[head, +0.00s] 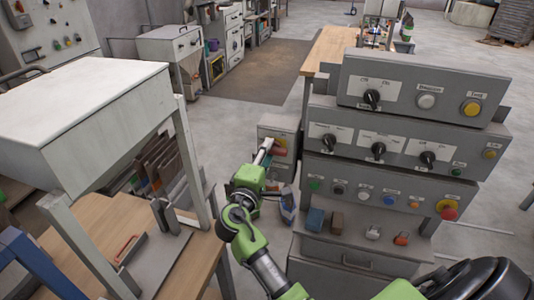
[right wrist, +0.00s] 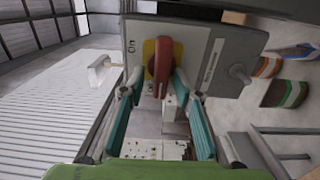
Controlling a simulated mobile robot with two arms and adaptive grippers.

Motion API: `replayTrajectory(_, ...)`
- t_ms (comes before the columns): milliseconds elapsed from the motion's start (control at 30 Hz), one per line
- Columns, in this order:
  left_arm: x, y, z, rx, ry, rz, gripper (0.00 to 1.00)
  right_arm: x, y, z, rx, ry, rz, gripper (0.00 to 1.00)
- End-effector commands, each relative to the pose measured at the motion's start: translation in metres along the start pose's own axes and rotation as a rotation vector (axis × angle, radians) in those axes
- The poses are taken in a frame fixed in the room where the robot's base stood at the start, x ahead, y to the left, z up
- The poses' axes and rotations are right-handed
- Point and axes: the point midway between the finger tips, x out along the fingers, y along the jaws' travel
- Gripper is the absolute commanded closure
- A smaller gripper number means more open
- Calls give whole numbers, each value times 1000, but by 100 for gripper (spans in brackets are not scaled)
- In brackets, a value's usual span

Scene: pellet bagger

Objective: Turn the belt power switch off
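The belt power switch is a red rotary handle (right wrist: 163,65) on a yellow plate, set in a grey panel (right wrist: 215,50). In the head view its red and yellow front (head: 281,148) shows on a grey box. In the right wrist view the handle runs up and down; "On" is printed left of the plate, and a small label by the handle's lower end is hard to read. My right gripper (right wrist: 160,88) is open, its teal fingers either side of the handle's lower part; contact is unclear. It also shows at the box in the head view (head: 265,154). My left gripper is out of view.
A stacked control console (head: 420,130) with black knobs and coloured buttons stands right of my right arm. A white-topped machine (head: 90,95) on a wooden table stands at left. The grey floor behind the switch box is open.

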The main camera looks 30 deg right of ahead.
Motion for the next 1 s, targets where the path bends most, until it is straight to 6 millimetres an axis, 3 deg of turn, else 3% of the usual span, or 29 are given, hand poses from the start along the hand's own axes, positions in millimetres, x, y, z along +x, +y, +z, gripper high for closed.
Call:
replayTrajectory(400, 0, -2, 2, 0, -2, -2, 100, -4, -2, 0, 1, 1, -4, 69)
replayTrajectory(800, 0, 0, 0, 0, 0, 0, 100, -64, -2, 0, 0, 2, -4, 69)
replayTrajectory(1000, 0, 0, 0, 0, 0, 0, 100, -75, -1, 0, 1, -1, -3, 69)
